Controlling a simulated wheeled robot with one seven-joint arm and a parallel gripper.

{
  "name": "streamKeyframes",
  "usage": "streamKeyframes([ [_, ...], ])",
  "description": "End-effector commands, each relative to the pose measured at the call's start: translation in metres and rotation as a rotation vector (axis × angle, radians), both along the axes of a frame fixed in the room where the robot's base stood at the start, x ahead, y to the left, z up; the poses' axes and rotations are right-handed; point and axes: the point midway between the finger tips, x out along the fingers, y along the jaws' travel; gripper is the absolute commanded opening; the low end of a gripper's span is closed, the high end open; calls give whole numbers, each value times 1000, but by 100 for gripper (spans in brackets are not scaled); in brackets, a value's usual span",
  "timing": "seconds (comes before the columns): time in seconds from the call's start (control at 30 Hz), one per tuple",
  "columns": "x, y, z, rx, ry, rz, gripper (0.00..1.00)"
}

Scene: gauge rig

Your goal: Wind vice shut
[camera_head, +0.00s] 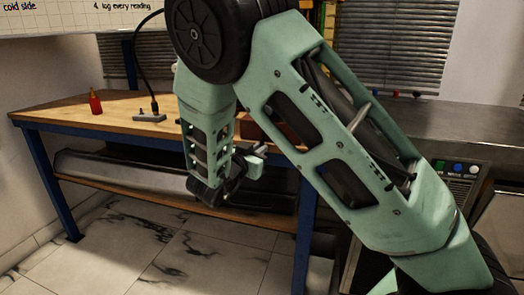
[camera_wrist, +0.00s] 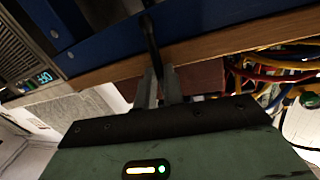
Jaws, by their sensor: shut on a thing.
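My gripper (camera_wrist: 160,92) shows in the wrist view with its two grey fingers close together. They are shut on a slim dark bar (camera_wrist: 151,45), which looks like the vice handle. The bar runs up from the fingertips past the wooden edge of the bench. A reddish-brown block (camera_wrist: 202,78), perhaps the vice body, sits just behind and right of the fingers. In the head view my gripper (camera_head: 262,151) is small, at the bench's front edge, and the bar cannot be made out. The vice jaws and their gap are hidden.
The wooden bench (camera_head: 50,111) has blue legs and a lower shelf. A red bottle (camera_head: 95,104) and a small grey device with a black cable (camera_head: 150,116) stand on its left. Coloured wires (camera_wrist: 270,75) lie right of my fingers. Open tiled floor is in front.

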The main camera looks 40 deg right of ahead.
Motion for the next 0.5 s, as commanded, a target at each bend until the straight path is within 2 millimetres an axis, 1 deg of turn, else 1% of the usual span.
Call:
streamKeyframes([
  [0.27, 20, 18, 9, 154, -194, 3, 0],
  [0.5, 36, 33, 22, 296, -374, 3, 0],
])
